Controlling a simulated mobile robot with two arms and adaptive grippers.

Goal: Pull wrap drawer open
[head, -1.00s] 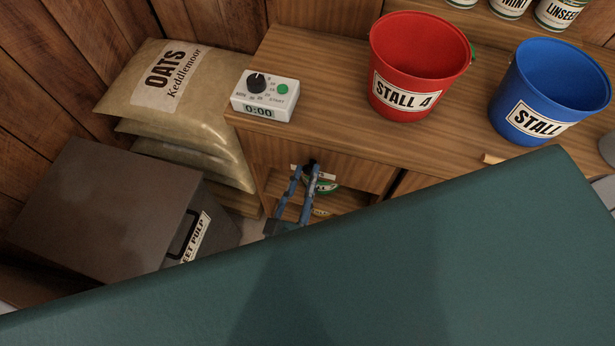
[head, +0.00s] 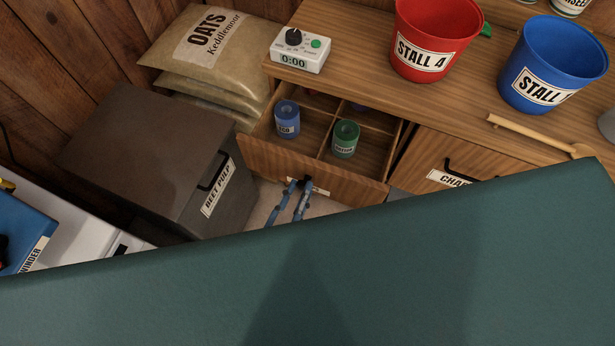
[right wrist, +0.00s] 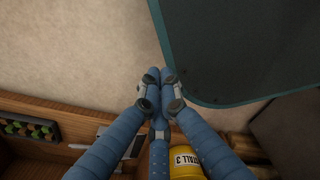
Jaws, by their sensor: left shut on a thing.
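The wrap drawer (head: 264,163) stands pulled out from the wooden bench in the head view, its inside showing from above. Dividers split it into compartments. A blue roll (head: 287,121) is in a left compartment and a green roll (head: 345,139) in a near right one. My left gripper (head: 299,186) is shut on the dark handle at the drawer's front, by a mostly hidden white label. In the right wrist view, my right gripper (right wrist: 160,75) has its fingertips together with nothing seen between them, over pale floor.
A timer (head: 300,50), red bucket (head: 425,70), blue bucket (head: 550,92) and wooden stick (head: 530,130) are on the bench. A beet pulp bin (head: 140,150) stands left of the drawer. A teal surface hides the foreground. A yellow object (right wrist: 184,158) shows in the right wrist view.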

